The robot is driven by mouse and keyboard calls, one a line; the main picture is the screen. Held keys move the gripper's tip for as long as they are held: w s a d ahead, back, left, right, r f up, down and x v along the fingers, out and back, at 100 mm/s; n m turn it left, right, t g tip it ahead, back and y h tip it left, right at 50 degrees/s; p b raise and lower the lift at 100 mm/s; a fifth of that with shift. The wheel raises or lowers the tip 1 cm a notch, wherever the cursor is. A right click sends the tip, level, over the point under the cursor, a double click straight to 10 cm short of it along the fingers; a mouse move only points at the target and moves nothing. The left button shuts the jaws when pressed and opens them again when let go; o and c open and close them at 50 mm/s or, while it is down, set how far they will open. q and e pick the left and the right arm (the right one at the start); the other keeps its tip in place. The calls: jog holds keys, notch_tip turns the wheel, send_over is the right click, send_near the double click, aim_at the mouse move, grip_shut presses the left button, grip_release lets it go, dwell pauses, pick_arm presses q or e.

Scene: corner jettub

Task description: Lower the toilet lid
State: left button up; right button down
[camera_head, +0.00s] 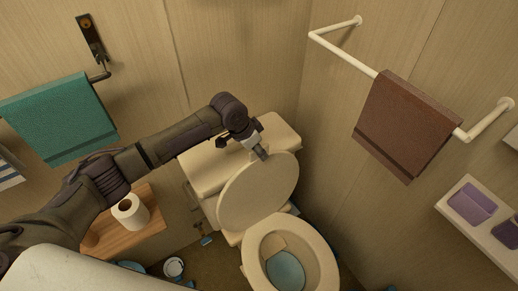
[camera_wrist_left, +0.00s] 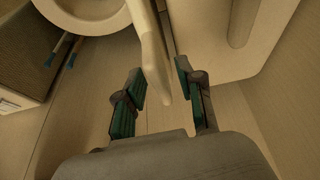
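The cream toilet lid (camera_head: 258,192) stands raised, leaning back toward the tank (camera_head: 205,172). The seat (camera_head: 252,256) lies down on the bowl, with bluish water inside. My left gripper (camera_head: 262,154) is at the lid's upper edge, in front of the tank. In the left wrist view the lid (camera_wrist_left: 152,50) shows nearly edge-on, and its rim lies between the two green-padded fingers of my left gripper (camera_wrist_left: 161,76). The fingers are apart, with gaps beside the rim; I cannot tell whether either touches it. My right gripper is not in view.
A wooden stand (camera_head: 140,238) with a paper roll (camera_head: 130,211) is left of the toilet. A brown towel (camera_head: 408,125) hangs from a white rail (camera_head: 345,54) on the right wall. A green towel (camera_head: 60,120) hangs at left. The room before the lid, above the bowl, is clear.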

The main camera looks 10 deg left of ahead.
pick_arm(q)
jog(key=shift+d+f, duration=0.1)
jog(key=shift+f, duration=0.15)
grip_shut()
dwell(0.3)
